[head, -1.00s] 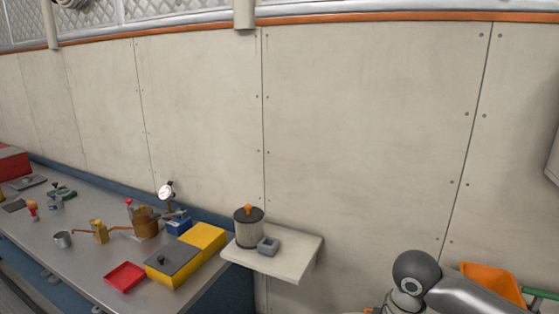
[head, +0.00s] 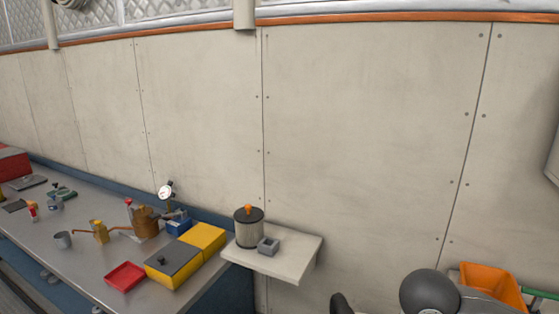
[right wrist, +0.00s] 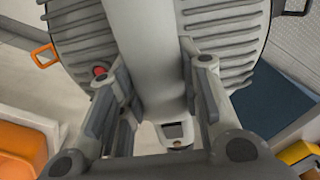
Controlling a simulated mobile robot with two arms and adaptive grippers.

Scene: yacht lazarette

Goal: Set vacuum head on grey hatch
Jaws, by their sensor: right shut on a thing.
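In the right wrist view, my right gripper (right wrist: 155,68) is shut on the pale central bar of the vacuum head (right wrist: 222,30), a large round grey body with dark ribs. A red button (right wrist: 100,72) and an orange latch (right wrist: 43,55) show on its left side. What lies directly under it is mostly hidden. In the head view, neither the vacuum head nor the right gripper can be made out clearly. I cannot pick out the grey hatch for certain. My left gripper is not in view.
A workbench (head: 75,262) at left holds several tools, a red tray (head: 125,277) and yellow boxes (head: 205,238). A small wall shelf (head: 290,262) carries a filter canister (head: 248,228) and a grey block (head: 268,246). An orange bin (head: 490,280) stands at lower right.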

